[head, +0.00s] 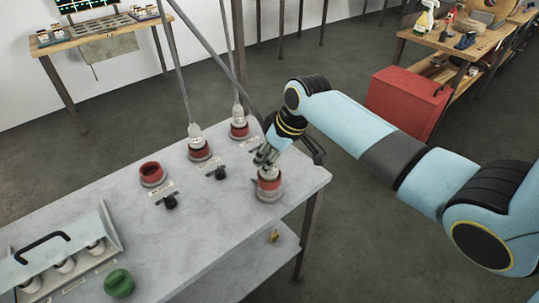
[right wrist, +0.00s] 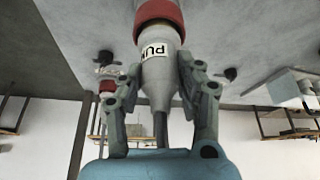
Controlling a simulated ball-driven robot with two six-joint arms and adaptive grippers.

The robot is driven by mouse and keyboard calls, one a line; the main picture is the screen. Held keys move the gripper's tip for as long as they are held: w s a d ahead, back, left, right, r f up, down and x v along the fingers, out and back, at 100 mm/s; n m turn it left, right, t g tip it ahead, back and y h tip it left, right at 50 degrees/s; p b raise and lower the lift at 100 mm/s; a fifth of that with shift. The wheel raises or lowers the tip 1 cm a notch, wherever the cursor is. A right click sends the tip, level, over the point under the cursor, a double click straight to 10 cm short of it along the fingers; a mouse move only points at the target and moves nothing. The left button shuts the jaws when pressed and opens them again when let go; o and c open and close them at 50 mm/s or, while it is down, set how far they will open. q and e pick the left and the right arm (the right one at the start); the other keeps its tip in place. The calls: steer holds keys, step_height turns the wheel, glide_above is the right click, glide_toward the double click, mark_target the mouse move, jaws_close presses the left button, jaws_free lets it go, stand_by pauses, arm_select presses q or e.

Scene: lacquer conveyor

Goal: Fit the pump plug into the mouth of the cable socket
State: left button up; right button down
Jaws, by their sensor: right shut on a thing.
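The pump plug (right wrist: 160,75) is a pale grey tapered plug with a partly visible label reading "PU". My right gripper (head: 266,160) is shut on its body, one finger on each side in the right wrist view (right wrist: 160,85). The plug's wide end meets a red ring (right wrist: 160,12) at the top of that view. In the head view the plug is over a red socket (head: 268,187) at the bench's right end. How deep it sits is hidden. Socket labels are too small to read, so I cannot tell which is the cable socket. My left gripper is not in view.
An open red socket (head: 151,175) stands left on the grey bench (head: 225,215). Two more sockets (head: 199,152) hold plugs with cables rising. Black knobs (head: 171,202), a green knob (head: 119,283) and a handled box (head: 60,260) are also there. A red cabinet (head: 405,100) stands behind.

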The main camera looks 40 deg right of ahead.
steer(key=shift+f, duration=0.1)
steer(key=c, duration=0.8)
jaws_free()
steer(key=v, duration=1.2)
